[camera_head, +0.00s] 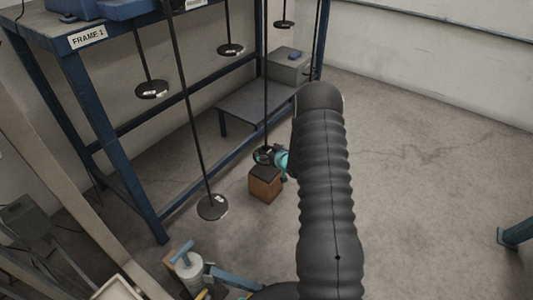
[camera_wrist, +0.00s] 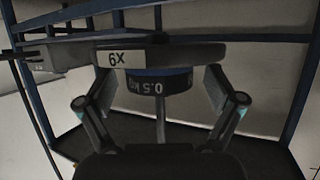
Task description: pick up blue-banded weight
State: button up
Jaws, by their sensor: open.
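The blue-banded weight (camera_wrist: 160,82), marked "0.5 kg", shows in the wrist view just below a grey plate (camera_wrist: 190,54) with a "6x" label. My gripper (camera_wrist: 158,88) is open, with one finger on each side of the weight. Gaps seem to show between fingers and weight, though contact is hard to judge. In the head view my gripper (camera_head: 280,158) is beside the lower end of a hanging rod, above a wooden block (camera_head: 265,184). My arm hides part of this spot, and the weight's band cannot be made out there.
Several dark discs hang on rods from the blue frame (camera_head: 110,160), one low disc (camera_head: 212,207) left of my gripper. A grey shelf (camera_head: 245,104) with a grey box (camera_head: 290,66) stands behind.

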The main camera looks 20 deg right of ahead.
aim_at(266, 143)
jog(key=shift+c, duration=0.3)
jog(key=shift+w, duration=0.1)
jog(key=c, duration=1.4)
jog(key=shift+r, duration=0.1)
jog(key=shift+r, duration=0.25)
notch_tip(266, 143, up, 3)
jog(key=shift+r, duration=0.1)
jog(key=shift+s+d+p, duration=0.1)
jog(key=shift+s+d, duration=1.55)
jog(key=shift+s, duration=0.85)
jog(key=shift+s+d+p, duration=0.1)
jog(key=shift+s+d, duration=1.6)
jog(key=shift+s, duration=0.85)
jog(key=shift+s+d+p, duration=0.1)
jog(key=shift+s+d, duration=1.55)
jog(key=shift+s, duration=0.85)
